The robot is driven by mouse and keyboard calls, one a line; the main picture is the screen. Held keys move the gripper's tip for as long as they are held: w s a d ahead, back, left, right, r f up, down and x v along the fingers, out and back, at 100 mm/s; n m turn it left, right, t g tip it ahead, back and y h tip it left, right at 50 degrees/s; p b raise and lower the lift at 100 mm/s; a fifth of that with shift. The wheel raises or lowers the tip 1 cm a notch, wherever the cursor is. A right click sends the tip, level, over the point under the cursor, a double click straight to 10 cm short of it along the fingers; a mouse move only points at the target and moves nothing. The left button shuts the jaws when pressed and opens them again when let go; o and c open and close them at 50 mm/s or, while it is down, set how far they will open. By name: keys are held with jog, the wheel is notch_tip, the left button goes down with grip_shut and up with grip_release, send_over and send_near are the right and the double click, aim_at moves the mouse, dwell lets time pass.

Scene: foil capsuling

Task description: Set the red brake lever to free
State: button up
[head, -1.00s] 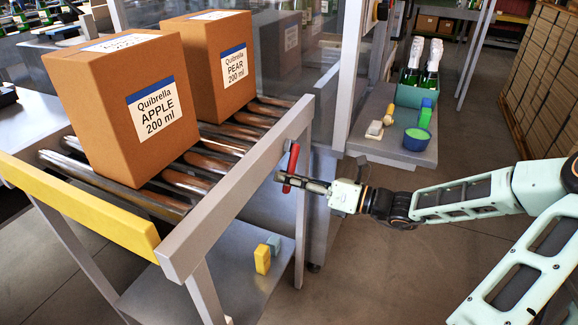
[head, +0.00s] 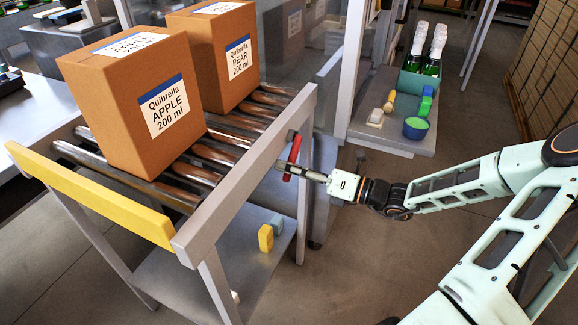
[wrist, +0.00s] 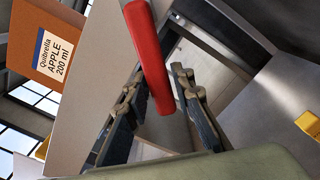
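The red brake lever (head: 294,153) is at the side rail of the roller conveyor, near the rail's right-hand post. It slants, with its upper end slightly to the right in the head view. My gripper (head: 284,172) reaches it from the right, at its lower part. In the wrist view, the lever (wrist: 149,50) comes down from the top and its rounded lower end lies between the two spread fingers of my gripper (wrist: 157,88). The fingers look apart, one on each side of the lever; whether either touches it I cannot tell. The lever's pivot is not clearly visible.
The conveyor rail (head: 245,175) stands close to my gripper. Two cardboard boxes, Apple (head: 120,130) and Pear (head: 215,85), sit on the rollers. A yellow block (head: 265,238) lies on the lower shelf. A bottle crate (head: 415,83) stands beyond. The floor below my arm is clear.

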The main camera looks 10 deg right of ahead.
jog(key=shift+o, duration=1.1)
jog(key=shift+d, duration=0.1)
jog(key=v, duration=0.8)
